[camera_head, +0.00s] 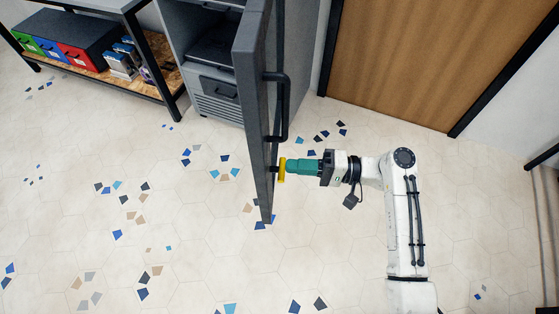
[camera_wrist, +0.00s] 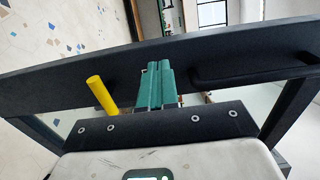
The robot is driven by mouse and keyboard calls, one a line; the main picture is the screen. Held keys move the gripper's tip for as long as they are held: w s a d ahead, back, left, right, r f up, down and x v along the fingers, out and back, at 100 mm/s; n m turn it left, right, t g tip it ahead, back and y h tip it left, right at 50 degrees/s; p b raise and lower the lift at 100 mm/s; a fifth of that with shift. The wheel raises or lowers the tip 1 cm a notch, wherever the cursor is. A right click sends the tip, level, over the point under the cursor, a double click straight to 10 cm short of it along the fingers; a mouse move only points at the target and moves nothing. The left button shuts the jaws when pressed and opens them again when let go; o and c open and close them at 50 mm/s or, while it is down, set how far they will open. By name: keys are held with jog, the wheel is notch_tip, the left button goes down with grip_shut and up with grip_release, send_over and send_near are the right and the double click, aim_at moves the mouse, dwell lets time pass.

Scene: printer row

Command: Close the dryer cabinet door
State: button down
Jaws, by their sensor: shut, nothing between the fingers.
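The dryer cabinet (camera_head: 197,50) is grey, at the top middle of the head view. Its dark grey door (camera_head: 252,110) stands wide open, sticking out toward the camera. A black bar handle (camera_head: 282,105) is on the door's right face. The door (camera_wrist: 50,85) also crosses the wrist view, with the handle (camera_wrist: 255,72) at right. My gripper (camera_head: 290,167) has teal fingers, shut and empty, at the door's right face, below the handle in the picture. I cannot tell whether the fingertips touch the door. A yellow rod (camera_head: 282,170) is beside the fingertips; its attachment is unclear.
A shelf (camera_head: 160,75) with green, blue and red drawers (camera_head: 80,57) stands left of the cabinet. A wooden door (camera_head: 410,60) is in the wall at right. The tiled floor (camera_head: 180,240) left of the open door is clear.

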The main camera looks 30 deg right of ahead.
aim_at(266, 165)
jog(key=shift+p+x, duration=0.4)
jog(key=shift+x, duration=1.8)
